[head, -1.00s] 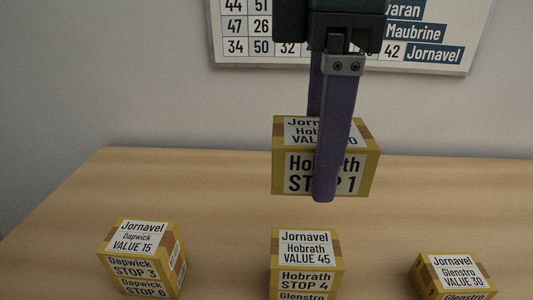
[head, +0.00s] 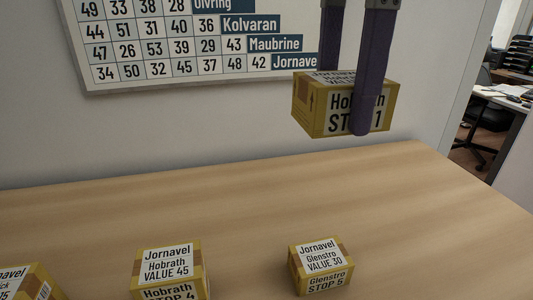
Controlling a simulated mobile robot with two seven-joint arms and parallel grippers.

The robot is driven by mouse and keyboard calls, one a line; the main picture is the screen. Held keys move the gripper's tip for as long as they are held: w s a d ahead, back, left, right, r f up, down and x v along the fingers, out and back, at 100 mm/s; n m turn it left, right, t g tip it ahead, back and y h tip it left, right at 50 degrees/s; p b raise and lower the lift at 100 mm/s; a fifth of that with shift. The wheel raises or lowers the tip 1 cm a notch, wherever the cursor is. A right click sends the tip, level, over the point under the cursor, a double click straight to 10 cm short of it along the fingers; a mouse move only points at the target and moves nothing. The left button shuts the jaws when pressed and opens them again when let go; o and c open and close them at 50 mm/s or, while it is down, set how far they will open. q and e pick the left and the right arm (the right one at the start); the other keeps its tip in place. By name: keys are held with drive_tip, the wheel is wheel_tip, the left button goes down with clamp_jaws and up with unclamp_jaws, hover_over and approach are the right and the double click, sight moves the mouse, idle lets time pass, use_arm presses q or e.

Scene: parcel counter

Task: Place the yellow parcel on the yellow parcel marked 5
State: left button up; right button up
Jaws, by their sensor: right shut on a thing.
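A yellow parcel (head: 312,108) labelled Hobrath, STOP 1, hangs in the air above the far right part of the counter. My right gripper (head: 362,112) is shut on it, with its purple fingers reaching down from above and one finger covering part of the label. The yellow parcel marked STOP 5 (head: 320,268), labelled Glenstro, VALUE 30, stands on the counter nearer to me, below and apart from the held parcel. Its top is bare except for its label. My left gripper is not in view.
A yellow parcel marked STOP 4 (head: 170,270) stands left of the STOP 5 parcel. Another yellow parcel (head: 44,288) is cut off at the lower left. The wooden counter (head: 240,205) is clear behind them. A number chart (head: 190,72) hangs on the wall.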

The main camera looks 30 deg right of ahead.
drive_tip(key=b, duration=0.2)
hover_over(321, 255)
wheel_tip(321, 255, down, 15)
drive_tip(key=shift+f, duration=0.15)
drive_tip(key=shift+f+b, duration=0.4)
drive_tip(key=shift+f, duration=2.05)
